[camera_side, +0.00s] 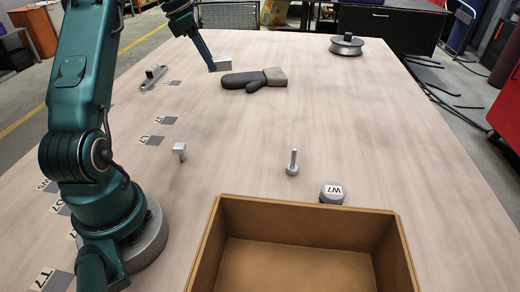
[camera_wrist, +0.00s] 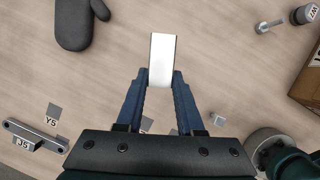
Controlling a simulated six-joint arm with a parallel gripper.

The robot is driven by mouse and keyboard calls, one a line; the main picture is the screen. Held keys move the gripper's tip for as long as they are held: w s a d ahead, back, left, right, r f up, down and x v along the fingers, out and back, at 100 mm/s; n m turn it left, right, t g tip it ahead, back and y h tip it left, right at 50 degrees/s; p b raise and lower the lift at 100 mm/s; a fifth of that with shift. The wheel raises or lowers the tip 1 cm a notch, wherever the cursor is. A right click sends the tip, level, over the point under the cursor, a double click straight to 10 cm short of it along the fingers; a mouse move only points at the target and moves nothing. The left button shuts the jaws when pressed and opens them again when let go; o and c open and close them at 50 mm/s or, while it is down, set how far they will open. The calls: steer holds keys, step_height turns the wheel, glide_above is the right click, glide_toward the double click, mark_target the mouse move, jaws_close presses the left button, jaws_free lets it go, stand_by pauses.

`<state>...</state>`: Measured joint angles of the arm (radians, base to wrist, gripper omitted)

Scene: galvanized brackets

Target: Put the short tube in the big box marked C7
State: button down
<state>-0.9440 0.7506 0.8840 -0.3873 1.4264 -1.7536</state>
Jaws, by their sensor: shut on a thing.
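My gripper (camera_wrist: 162,82) is shut on a pale, straight-sided metal piece, likely the short tube (camera_wrist: 163,55). In the side view, my gripper (camera_side: 212,67) holds the piece (camera_side: 223,66) over the far part of the table, just left of a dark mitten. A big open brown box (camera_side: 206,246) stands at the near edge of the side view and looks empty in the part that shows. No C7 mark is visible on it. A corner of the box (camera_wrist: 309,75) shows at the right edge of the wrist view.
The dark mitten (camera_side: 245,80) lies beside the gripper. A bolt (camera_side: 292,163) and a grey cylinder marked W7 (camera_side: 332,193) stand behind the box. A small bracket (camera_side: 180,150), a flat link (camera_side: 152,77) and a spool (camera_side: 346,46) are also out. The table's right side is clear.

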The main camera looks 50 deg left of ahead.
steer(key=shift+r, duration=0.4)
steer(key=shift+w+d+r, duration=0.1)
steer(key=shift+d+r, duration=0.05)
steer(key=shift+r, duration=0.1)
steer(key=w+d+m+g+h, duration=0.2)
steer(key=w+d+m, duration=0.2)
steer(key=d+m, duration=0.75)
steer(key=s+d+m+g, duration=0.2)
steer(key=d+m, duration=0.2)
steer(key=d, duration=0.7)
steer(key=s+d+m+g, duration=0.2)
steer(key=s+d+m, duration=0.1)
steer(key=d, duration=0.8)
steer(key=m+g+y, duration=0.3)
steer(key=m+y, duration=0.1)
steer(key=m, duration=0.9)
glide_above(277, 289)
step_height(277, 289, down, 4)
step_height(277, 289, down, 11)
steer(key=shift+f, duration=0.15)
steer(key=shift+f, duration=0.15)
